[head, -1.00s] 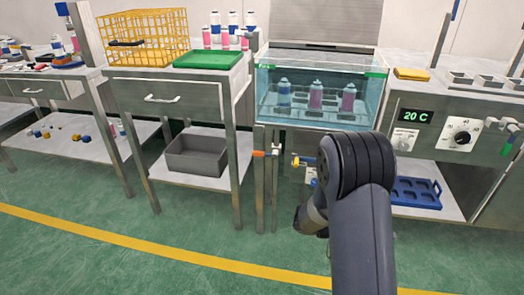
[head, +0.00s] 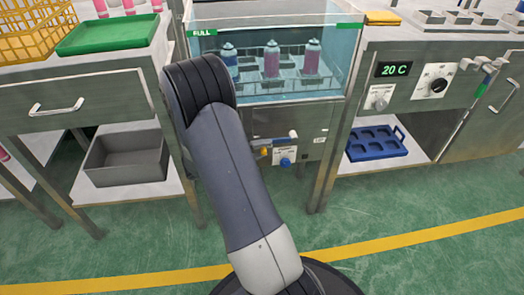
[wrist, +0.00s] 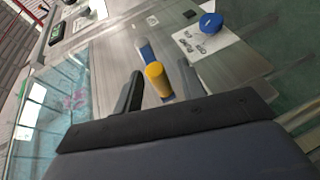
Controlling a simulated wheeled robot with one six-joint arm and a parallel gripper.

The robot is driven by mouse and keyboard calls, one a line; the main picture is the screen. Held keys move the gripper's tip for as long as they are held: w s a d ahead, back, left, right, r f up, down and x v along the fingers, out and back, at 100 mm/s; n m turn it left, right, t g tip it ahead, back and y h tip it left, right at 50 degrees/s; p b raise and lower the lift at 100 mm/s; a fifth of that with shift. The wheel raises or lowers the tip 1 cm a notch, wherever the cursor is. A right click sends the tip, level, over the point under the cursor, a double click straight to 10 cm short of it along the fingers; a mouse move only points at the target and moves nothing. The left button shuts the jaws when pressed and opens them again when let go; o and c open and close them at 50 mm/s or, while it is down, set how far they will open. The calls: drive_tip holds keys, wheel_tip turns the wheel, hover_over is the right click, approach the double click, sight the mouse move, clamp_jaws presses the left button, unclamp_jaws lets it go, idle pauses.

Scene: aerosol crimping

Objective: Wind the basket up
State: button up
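In the head view the glass tank (head: 210,70), marked FULL, holds water and several cans, two pink (head: 271,60) and one blue (head: 229,58), upright in a grey basket (head: 291,77). Below the tank front are a yellow grip (head: 264,152) and a blue-and-white bar (head: 293,135). In the wrist view my gripper (wrist: 158,78) is open, its fingers apart on either side of the yellow grip (wrist: 157,80), with gaps visible. A blue strip (wrist: 147,51) shows behind it. My arm hides the gripper in the head view.
A blue knob (head: 285,162) on a white label sits close by the grip. A drawer table (head: 75,92) stands left, with a grey bin (head: 127,158) below. A 20 C control panel (head: 410,85) and blue tray (head: 375,143) are at right. The floor in front is clear.

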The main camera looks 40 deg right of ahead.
drive_tip(key=shift+s+d, duration=0.1)
drive_tip(key=shift+d, duration=0.3)
drive_tip(key=shift+c, duration=0.3)
clamp_jaws()
